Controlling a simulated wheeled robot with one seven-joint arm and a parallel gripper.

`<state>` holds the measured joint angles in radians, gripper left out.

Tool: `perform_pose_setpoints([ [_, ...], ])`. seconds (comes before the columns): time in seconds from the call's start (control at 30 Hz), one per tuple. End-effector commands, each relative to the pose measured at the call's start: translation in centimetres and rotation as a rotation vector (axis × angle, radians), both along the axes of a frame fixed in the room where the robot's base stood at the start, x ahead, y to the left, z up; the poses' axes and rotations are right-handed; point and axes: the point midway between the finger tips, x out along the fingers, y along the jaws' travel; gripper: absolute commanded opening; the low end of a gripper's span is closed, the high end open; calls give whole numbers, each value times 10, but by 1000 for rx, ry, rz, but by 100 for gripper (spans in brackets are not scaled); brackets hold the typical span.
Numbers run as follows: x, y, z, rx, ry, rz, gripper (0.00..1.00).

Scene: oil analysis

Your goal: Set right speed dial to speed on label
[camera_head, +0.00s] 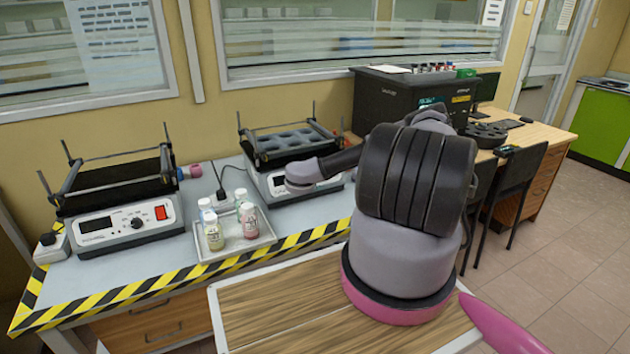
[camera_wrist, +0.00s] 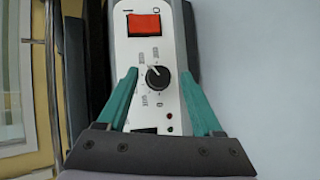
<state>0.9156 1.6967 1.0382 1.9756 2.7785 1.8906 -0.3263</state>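The right shaker (camera_head: 290,150) stands on the bench with its front panel (camera_head: 268,184) partly covered by my arm in the head view. Its dial is hidden there. My gripper (camera_wrist: 158,75) is open, with one teal finger on each side of the dial. A gap shows between each finger and the knob. Several capped, labelled bottles (camera_head: 214,235) stand on a tray; their label text is unreadable.
The left shaker (camera_head: 120,200) has its own dial (camera_head: 137,223) and red switch (camera_head: 160,213). A red power switch (camera_wrist: 144,24) lies above the dial in the wrist view. The white tray (camera_head: 262,240) is close in front of the right shaker. A black instrument (camera_head: 385,105) stands to the right.

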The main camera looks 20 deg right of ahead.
Motion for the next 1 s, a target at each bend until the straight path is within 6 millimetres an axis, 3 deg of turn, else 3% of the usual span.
perform_pose_setpoints([
  [0.33, -7, 8, 8, -1, -3, 6, 67],
  [0.7, -56, 44, 44, -1, -2, 5, 67],
  [1.0, -73, 56, 56, -1, -1, 0, 67],
])
